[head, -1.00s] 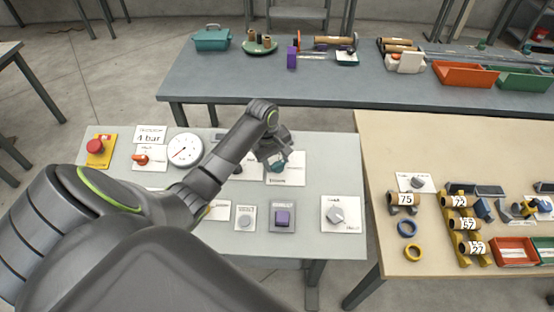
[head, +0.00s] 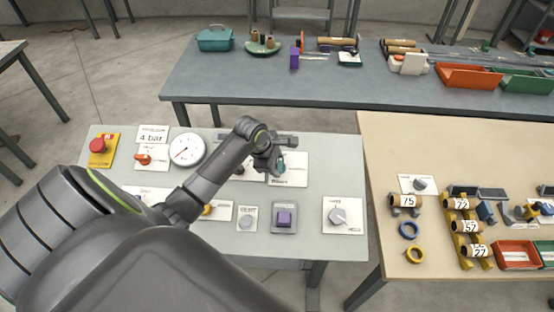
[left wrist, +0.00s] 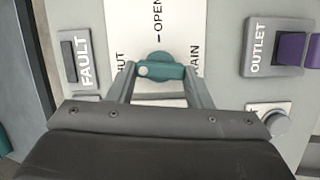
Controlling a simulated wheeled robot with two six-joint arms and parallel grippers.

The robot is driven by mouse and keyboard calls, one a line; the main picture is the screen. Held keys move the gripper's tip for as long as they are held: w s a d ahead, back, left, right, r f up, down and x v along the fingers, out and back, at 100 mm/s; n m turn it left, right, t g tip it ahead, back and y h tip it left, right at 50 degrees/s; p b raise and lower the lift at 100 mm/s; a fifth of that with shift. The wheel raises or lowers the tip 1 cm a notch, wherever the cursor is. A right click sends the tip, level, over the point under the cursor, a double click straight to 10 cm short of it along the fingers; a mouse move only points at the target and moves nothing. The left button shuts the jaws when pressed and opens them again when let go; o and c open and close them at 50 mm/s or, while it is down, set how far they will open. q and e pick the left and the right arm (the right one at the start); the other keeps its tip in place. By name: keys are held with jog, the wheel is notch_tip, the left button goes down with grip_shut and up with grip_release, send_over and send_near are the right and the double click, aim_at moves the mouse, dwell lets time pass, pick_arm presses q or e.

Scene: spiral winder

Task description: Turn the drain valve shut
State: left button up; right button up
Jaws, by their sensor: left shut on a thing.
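The drain valve is a teal handle on a round teal hub (left wrist: 160,68), on a white plate (left wrist: 120,20) marked OPEN, with SHUT and DRAIN partly covered. In the left wrist view the handle lies crosswise, and OPEN stands beyond it. My left gripper (left wrist: 161,78) is shut on the handle, one finger at each end. In the head view my left gripper (head: 272,166) is over the panel, and a little of the teal handle (head: 282,168) shows beside it. The handle's exact angle against the marks is hard to tell. My right gripper is not in view.
A FAULT lamp (left wrist: 69,47) is near the gripper.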

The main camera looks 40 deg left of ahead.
pick_arm(q)
jog(key=shift+n, duration=0.6)
jog(key=o, duration=1)
jog(key=shift+s, duration=0.1)
jog(key=shift+s+r, duration=0.1)
jog(key=shift+r, duration=0.15)
jog(key=v, duration=0.8)
jog(key=b+v, duration=0.1)
jog(key=v, duration=0.7)
jog(key=shift+s+r, duration=0.25)
jog(key=shift+s, duration=0.15)
